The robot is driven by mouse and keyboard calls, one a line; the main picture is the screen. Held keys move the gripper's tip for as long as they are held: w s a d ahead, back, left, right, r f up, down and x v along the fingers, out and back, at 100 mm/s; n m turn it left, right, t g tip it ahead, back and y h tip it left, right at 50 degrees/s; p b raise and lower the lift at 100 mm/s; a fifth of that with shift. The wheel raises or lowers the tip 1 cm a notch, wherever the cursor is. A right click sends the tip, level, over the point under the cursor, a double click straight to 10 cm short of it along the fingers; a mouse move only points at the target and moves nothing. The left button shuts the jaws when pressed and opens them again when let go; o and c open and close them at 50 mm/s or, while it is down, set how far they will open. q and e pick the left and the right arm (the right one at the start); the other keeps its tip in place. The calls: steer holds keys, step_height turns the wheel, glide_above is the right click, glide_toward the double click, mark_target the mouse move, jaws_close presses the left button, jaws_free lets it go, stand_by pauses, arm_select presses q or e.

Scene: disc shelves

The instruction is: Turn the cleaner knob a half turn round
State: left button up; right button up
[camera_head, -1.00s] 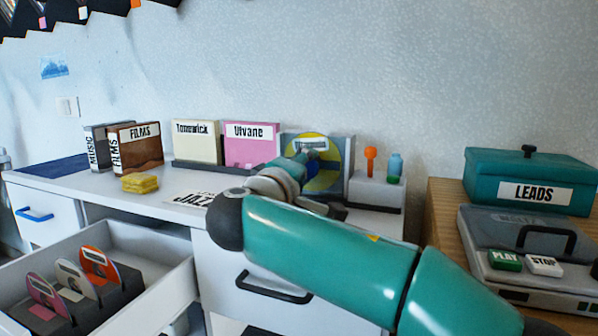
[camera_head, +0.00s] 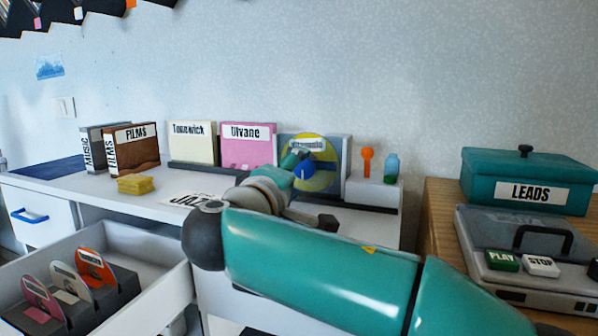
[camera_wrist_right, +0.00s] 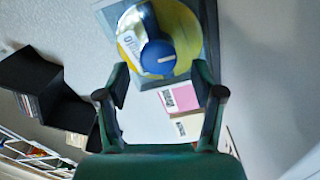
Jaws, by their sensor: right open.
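The cleaner is a grey-blue upright unit at the back of the white desk, with a yellow disc (camera_head: 325,178) on its front. Its blue knob (camera_head: 304,168) sits before the disc, partly hidden by my right arm. In the right wrist view the knob (camera_wrist_right: 158,58) is a round blue cap with a pale mark, in front of the yellow disc (camera_wrist_right: 130,42). My right gripper (camera_wrist_right: 160,88) is open. Its fingers stand apart on either side below the knob in that view, with no visible contact. My left gripper is not in view.
A small stand with an orange peg (camera_head: 367,160) and a blue-green bottle (camera_head: 391,167) is right of the cleaner. Pink (camera_head: 247,152) and cream cases stand left of it. An open drawer (camera_head: 130,245) holds discs. A teal LEADS box (camera_head: 528,180) is at right.

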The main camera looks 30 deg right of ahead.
steer(key=v, duration=0.8)
steer(key=shift+s+a, duration=0.2)
